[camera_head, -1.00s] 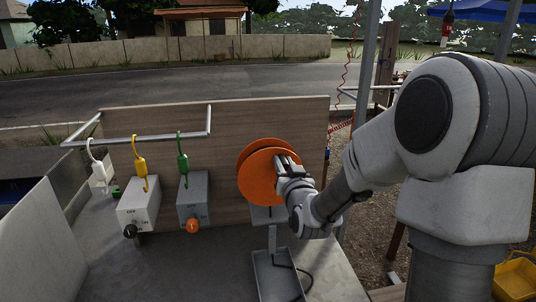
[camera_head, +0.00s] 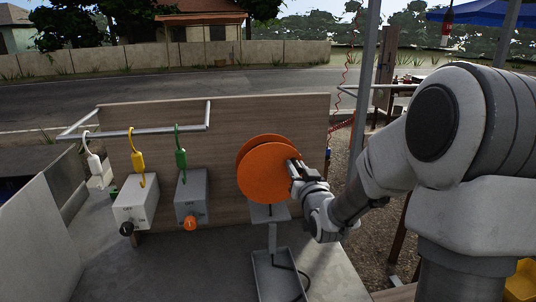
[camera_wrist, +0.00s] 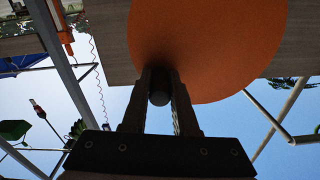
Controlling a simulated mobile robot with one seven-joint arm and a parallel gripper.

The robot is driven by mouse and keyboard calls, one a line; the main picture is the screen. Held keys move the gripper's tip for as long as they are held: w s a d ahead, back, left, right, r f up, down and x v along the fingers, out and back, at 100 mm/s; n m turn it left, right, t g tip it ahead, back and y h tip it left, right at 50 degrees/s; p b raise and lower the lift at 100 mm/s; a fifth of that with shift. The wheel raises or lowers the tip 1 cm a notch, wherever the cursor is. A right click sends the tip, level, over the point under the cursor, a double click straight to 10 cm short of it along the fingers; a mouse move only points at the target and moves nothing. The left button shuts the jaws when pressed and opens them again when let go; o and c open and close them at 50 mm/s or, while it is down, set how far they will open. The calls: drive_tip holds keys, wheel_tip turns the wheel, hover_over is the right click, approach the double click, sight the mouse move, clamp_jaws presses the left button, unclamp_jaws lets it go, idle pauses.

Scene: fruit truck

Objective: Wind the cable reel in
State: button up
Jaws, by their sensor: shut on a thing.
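The cable reel is an orange disc pair (camera_head: 268,172) on a grey stand (camera_head: 272,235) with a tray-like base, in front of the wooden board. A dark cable (camera_head: 300,278) runs by the stand's base. In the wrist view the orange reel face (camera_wrist: 215,50) fills the upper middle. My gripper (camera_head: 293,170) is at the reel's right edge. In the wrist view its two fingers (camera_wrist: 160,95) are shut on a dark rounded crank knob (camera_wrist: 159,98) in front of the reel face. The fingers hide part of the knob.
Left of the reel are two grey switch boxes (camera_head: 136,203) (camera_head: 191,198) with knobs. White, yellow and green hooks (camera_head: 138,160) hang from a metal rail (camera_head: 150,133). The wooden board (camera_head: 230,125) stands behind. A metal post (camera_head: 362,100) rises at the right. The counter front is clear.

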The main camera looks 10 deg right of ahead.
drive_tip(key=shift+d+f, duration=0.15)
drive_tip(key=shift+d+f+b, duration=0.2)
drive_tip(key=shift+f+b, duration=0.35)
drive_tip(key=shift+b, duration=0.05)
drive_tip(key=shift+d+f+b, duration=0.15)
drive_tip(key=shift+f+b, duration=0.35)
drive_tip(key=shift+b, duration=0.05)
wheel_tip(320, 180, down, 2)
drive_tip(key=b, duration=0.2)
drive_tip(key=shift+f+b, duration=0.25)
drive_tip(key=shift+b, duration=0.15)
